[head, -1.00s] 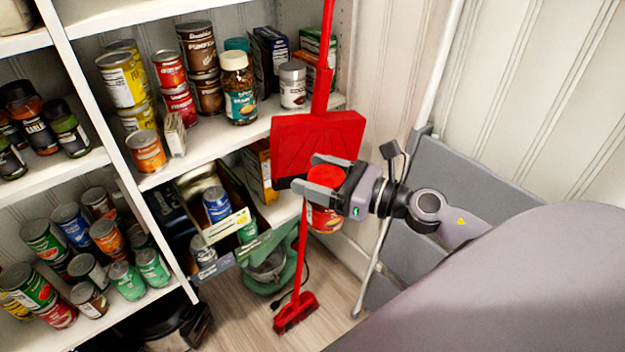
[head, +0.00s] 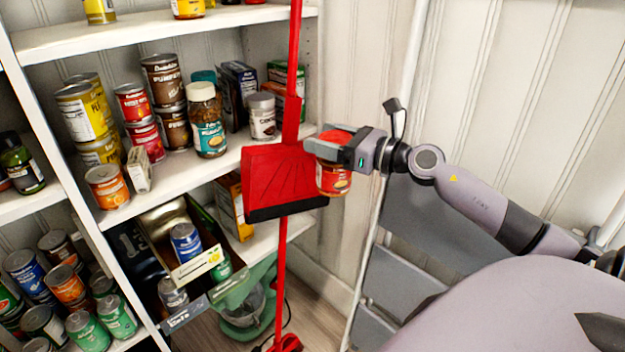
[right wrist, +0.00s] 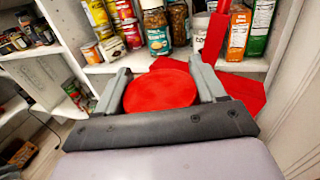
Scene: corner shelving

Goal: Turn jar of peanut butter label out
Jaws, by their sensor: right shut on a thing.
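The jar of peanut butter (head: 333,181) has a red lid and a red and yellow label. My right gripper (head: 338,150) is shut around its upper part and holds it upright in the air, in front of the shelving and to the right of the red dustpan. Part of the label shows below the fingers in the head view. In the right wrist view the red lid (right wrist: 160,91) fills the space between the two fingers (right wrist: 160,82), and the label is hidden. My left gripper is not in view.
The red dustpan (head: 285,178) hangs close to the jar, before the shelves. The middle shelf (head: 165,188) carries cans, jars and boxes, with a bare strip along its front edge. A grey folding ladder (head: 400,255) leans at the right wall.

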